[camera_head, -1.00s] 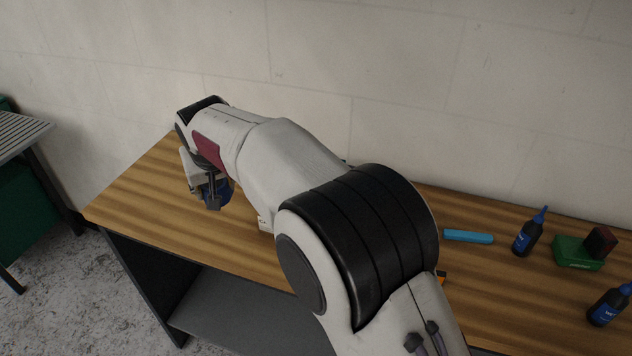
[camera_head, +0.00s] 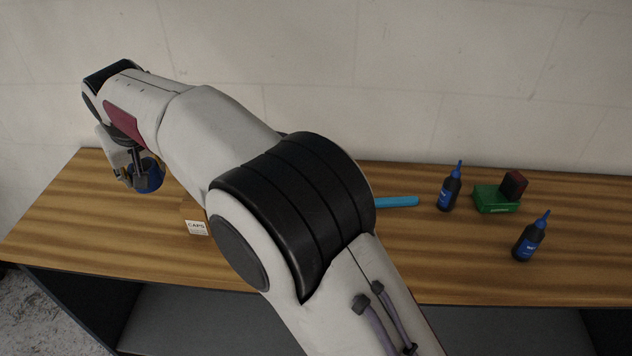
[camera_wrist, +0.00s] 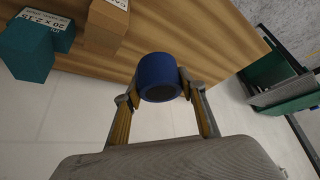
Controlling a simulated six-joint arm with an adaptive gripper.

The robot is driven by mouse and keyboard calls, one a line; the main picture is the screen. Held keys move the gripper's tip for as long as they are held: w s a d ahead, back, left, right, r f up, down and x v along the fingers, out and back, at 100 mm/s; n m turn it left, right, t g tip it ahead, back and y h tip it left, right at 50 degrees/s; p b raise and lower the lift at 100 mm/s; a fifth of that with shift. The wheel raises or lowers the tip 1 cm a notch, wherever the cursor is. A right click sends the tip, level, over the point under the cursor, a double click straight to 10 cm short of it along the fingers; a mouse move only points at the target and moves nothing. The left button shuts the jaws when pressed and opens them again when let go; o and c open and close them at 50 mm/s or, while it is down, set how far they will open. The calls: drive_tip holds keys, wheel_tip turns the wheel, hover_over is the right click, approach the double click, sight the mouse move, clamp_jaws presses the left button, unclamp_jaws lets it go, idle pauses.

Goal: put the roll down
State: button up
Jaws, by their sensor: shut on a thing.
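The blue roll (camera_head: 151,179) is held in my gripper (camera_head: 138,172) above the left part of the wooden bench (camera_head: 70,215). In the wrist view the roll (camera_wrist: 158,68) sits between the two fingertips of my gripper (camera_wrist: 158,86), with its dark round hole facing the camera. A finger touches it on each side. The gap between the roll and the bench top cannot be told for sure.
A cardboard box labelled CAPS (camera_head: 196,222) stands right of the roll. A teal box (camera_wrist: 28,50) stands beyond it in the wrist view. The bench's left end looks clear.

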drive_tip(key=w+d+m+h, duration=0.15)
drive_tip(key=w+d, duration=0.45)
drive_tip(key=d, duration=0.6)
drive_tip(key=w+d+m+t, duration=0.15)
drive_tip(key=w+d, duration=0.45)
drive_tip(key=d, duration=0.6)
drive_tip(key=w+d+m+h, duration=0.1)
drive_tip(key=w+d+m, duration=0.1)
drive_tip(key=w+d, duration=0.65)
drive_tip(key=s+d+m+h, duration=0.1)
drive_tip(key=s+d+m, duration=0.1)
drive_tip(key=d, duration=1.3)
drive_tip(key=s+d+m+h, duration=0.1)
drive_tip(key=s+d+m, duration=0.15)
drive_tip(key=d, duration=1.25)
drive_tip(key=s+d+m+h, duration=0.1)
drive_tip(key=s+d+m, duration=0.1)
drive_tip(key=s+d, duration=0.6)
drive_tip(key=s+d+m+h, duration=0.15)
drive_tip(key=s+d, duration=0.25)
drive_tip(key=d, duration=0.8)
drive_tip(key=s+d+m, duration=0.3)
drive_tip(key=s+d, duration=0.4)
drive_tip(key=d, duration=0.4)
drive_tip(key=shift+g+h, duration=0.3)
drive_tip(key=shift+g, duration=0.25)
wheel_tip(320, 180, down, 5)
drive_tip(key=shift+w+a+f, duration=0.1)
drive_tip(key=shift+a, duration=0.05)
drive_tip(key=shift+f, duration=3.1)
